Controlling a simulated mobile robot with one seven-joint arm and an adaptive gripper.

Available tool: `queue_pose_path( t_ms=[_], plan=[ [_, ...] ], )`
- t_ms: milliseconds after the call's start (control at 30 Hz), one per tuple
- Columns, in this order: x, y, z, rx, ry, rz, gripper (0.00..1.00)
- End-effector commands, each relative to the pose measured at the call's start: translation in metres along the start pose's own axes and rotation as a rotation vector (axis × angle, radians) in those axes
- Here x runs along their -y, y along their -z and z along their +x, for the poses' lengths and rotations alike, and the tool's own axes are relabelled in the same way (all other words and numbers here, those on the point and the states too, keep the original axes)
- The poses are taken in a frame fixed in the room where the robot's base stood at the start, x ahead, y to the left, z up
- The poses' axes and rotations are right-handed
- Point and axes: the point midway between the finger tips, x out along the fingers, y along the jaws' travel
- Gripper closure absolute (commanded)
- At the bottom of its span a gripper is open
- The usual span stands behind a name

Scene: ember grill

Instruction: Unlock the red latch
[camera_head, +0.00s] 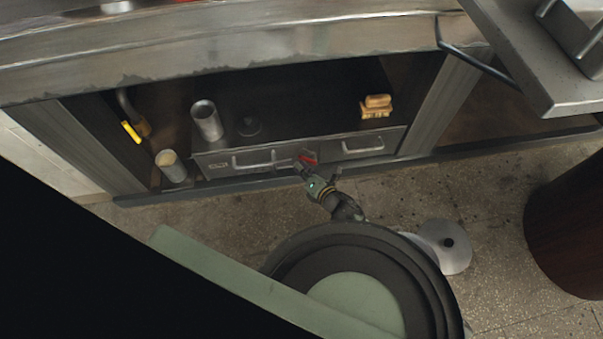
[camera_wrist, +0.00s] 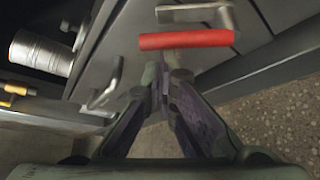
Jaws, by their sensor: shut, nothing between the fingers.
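The red latch (camera_head: 308,157) sits between two handles on the front of the low metal drawer unit. In the wrist view the red latch (camera_wrist: 186,40) is a red bar lying nearly level across the picture. My gripper (camera_head: 307,170) is just in front of the latch. In the wrist view my gripper (camera_wrist: 165,82) is shut and empty, its fingertips just below the red bar. I cannot tell whether they touch it. The latch's mount is partly hidden.
Metal handles lie left (camera_head: 254,160) and right (camera_head: 362,146) of the latch. A steel cylinder (camera_head: 207,121) and a wooden brush (camera_head: 377,106) stand on the unit. A cup (camera_head: 171,166) and yellow-handled valve (camera_head: 131,132) are at left. The counter (camera_head: 220,50) overhangs above.

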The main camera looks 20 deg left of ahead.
Motion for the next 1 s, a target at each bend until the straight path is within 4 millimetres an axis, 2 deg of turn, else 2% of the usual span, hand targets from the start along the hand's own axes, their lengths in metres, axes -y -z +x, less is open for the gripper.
queue_pose_path(
  t_ms=[600, 700, 1000],
  plan=[
    [0.001, -0.028, -0.016, 0.005, -0.272, 0.462, 1.00],
    [0.000, -0.031, -0.018, 0.003, -0.300, 0.507, 1.00],
    [0.001, -0.037, -0.021, 0.003, -0.296, 0.501, 1.00]
  ],
)
